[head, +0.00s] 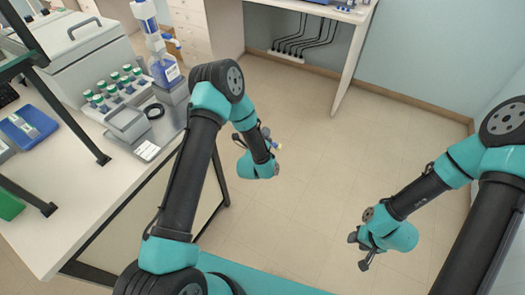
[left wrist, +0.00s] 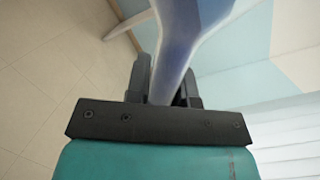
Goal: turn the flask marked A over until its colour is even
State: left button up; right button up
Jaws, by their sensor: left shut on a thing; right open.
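A flask (left wrist: 185,35) with a pale translucent neck and blue-violet contents fills the upper middle of the left wrist view. My left gripper (left wrist: 166,88) is shut on its neck. The neck points down between the fingers and the body widens above, cut off by the frame. No letter A shows on it, and I cannot tell whether its colour is even. In the head view my left gripper (head: 270,140) is over the floor, off the bench, with only a small blue and pale bit of the flask visible. My right gripper (head: 361,251) is open and empty at lower right.
A dark frame stands at the left edge. Open floor lies between my arms.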

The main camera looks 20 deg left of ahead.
pick_arm(q)
jog(key=n, duration=0.3)
jog(key=shift+n, duration=0.4)
jog(key=shift+n, duration=2.1)
jog(key=n, duration=0.4)
jog(key=n, duration=0.4)
jog(key=shift+n, duration=0.3)
